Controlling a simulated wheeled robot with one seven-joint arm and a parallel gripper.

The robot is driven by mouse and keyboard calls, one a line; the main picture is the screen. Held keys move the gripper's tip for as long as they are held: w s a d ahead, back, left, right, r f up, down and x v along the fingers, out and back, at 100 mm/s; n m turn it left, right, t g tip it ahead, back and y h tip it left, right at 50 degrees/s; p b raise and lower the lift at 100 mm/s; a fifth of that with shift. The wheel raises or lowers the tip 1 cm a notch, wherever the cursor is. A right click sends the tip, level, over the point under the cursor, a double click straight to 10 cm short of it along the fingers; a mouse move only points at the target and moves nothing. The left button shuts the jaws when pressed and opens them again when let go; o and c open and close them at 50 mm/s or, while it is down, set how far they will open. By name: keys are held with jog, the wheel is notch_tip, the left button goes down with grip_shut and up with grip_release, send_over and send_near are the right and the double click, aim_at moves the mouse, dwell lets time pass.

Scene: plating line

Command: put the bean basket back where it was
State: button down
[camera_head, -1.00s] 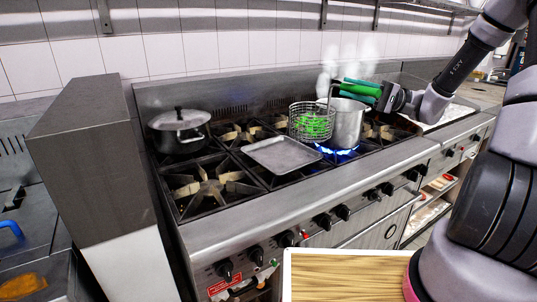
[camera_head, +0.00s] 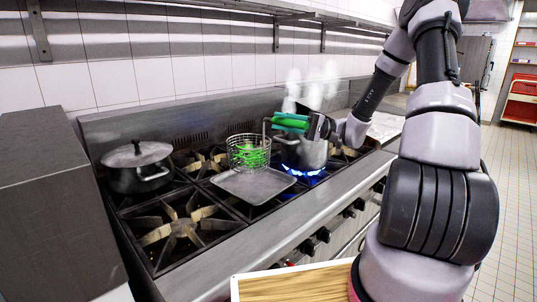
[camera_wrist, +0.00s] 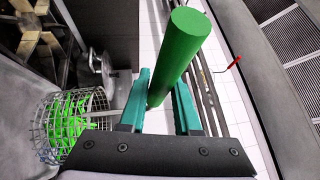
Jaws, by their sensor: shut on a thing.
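The bean basket (camera_head: 248,158) is a round wire basket with green beans inside. In the head view it is upright at the tray's back edge, left of the pot; I cannot tell whether it touches the tray. My gripper (camera_head: 305,124) is shut on its green handle (camera_head: 288,122), above the pot. In the wrist view the handle (camera_wrist: 180,55) stands between my teal fingers (camera_wrist: 160,105), and the basket (camera_wrist: 75,125) is at lower left. The steaming metal pot (camera_head: 310,155) sits over a blue flame. The metal tray (camera_head: 250,190) lies on the stove grates.
A lidded pot (camera_head: 138,167) stands at the stove's left back. An empty burner (camera_head: 180,228) is in front of it. A wooden board (camera_head: 290,284) is at the bottom of the head view. The tiled wall with a shelf runs behind the stove.

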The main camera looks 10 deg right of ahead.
notch_tip(320, 180, down, 6)
dwell(0.5)
jog(key=shift+f, duration=0.2)
jog(key=c, duration=0.6)
grip_release()
jog(key=v, duration=1.2)
jog(key=shift+r, duration=0.15)
